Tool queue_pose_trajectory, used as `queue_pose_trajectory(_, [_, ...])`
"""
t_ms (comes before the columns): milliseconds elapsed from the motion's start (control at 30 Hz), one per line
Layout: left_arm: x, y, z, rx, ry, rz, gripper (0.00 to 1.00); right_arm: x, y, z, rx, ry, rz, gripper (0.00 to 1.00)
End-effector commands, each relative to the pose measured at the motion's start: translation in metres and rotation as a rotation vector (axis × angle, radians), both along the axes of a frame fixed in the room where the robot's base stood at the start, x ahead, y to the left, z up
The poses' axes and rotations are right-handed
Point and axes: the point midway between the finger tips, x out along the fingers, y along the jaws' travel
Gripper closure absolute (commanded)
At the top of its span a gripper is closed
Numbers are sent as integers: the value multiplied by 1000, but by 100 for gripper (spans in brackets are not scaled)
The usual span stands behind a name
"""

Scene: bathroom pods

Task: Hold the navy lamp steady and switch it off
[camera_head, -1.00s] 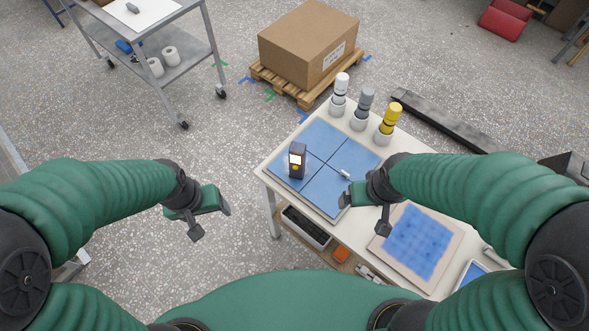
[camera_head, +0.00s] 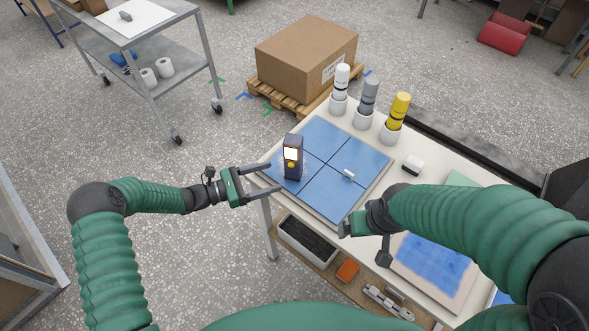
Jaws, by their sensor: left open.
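The navy lamp (camera_head: 293,157) stands upright on the far-left part of the blue tiled board (camera_head: 341,190).
A small white piece (camera_head: 349,174) lies on the board. White, grey and yellow bottles (camera_head: 398,112) stand in cups along the table's back edge. A blue pad (camera_head: 436,262) lies at the right. A cardboard box (camera_head: 306,58) on a pallet and a metal cart (camera_head: 170,75) stand beyond.

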Motion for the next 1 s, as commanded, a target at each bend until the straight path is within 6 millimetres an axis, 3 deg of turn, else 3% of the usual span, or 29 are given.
queue_pose_trajectory(300, [15, -53, -10, 2, 0, -3, 30, 0, 1, -17, 0, 0, 1, 11])
queue_pose_trajectory(500, [22, -77, -11, 6, -1, -3, 30, 0, 1, -24, 0, 0, 1, 11])
queue_pose_trajectory(867, [24, -81, -10, 4, -1, -2, 30, 0, 0, -24, 0, 0, 1, 11])
queue_pose_trajectory(1000, [24, -80, -10, 4, -1, -2, 48, 0, 1, -24, 0, 0, 1, 11])
